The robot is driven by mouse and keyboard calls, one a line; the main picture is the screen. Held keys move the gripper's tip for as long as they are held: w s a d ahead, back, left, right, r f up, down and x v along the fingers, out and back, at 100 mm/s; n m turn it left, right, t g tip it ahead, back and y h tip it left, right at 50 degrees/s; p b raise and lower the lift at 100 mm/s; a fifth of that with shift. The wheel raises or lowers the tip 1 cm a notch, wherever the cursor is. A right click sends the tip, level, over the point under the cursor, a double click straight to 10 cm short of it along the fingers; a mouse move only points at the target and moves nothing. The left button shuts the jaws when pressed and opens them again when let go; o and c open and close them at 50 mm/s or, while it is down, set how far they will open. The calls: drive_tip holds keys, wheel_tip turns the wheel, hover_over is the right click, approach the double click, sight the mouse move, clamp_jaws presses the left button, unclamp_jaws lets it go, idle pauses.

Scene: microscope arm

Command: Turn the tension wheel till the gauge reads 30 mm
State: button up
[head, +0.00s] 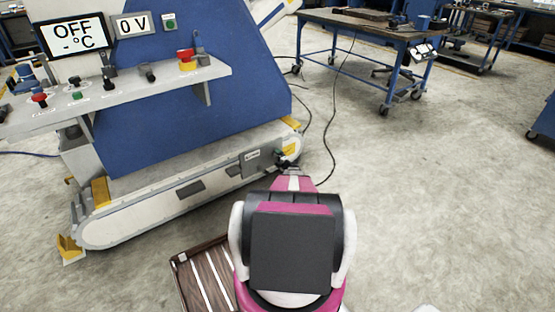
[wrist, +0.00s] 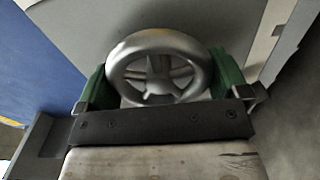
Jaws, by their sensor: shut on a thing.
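The tension wheel (wrist: 160,68) is a silver spoked handwheel in the middle of the wrist view. My gripper (wrist: 162,80) has one green-padded finger on each side of its rim and is shut on it. In the head view my gripper (head: 287,166) reaches the right end of the low white conveyor. The wheel is hidden there behind my arm. I cannot make out a gauge or a mm reading in either view. A small white-faced plate (head: 252,155) on the conveyor's side is too small to read.
The white conveyor (head: 180,200) runs along the blue machine (head: 190,115). A control shelf (head: 130,88) with buttons juts out above. Displays read "OFF -°C" (head: 81,35) and "0 V" (head: 132,25). A slatted brown object (head: 205,275) lies beside my arm.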

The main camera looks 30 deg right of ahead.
idle(0.4)
drive_tip(key=o, duration=0.6)
drive_tip(key=shift+c, duration=0.2)
drive_tip(key=shift+s, duration=0.2)
drive_tip(key=s, duration=1)
drive_tip(key=shift+s+d, duration=0.25)
drive_tip(key=shift+d, duration=0.1)
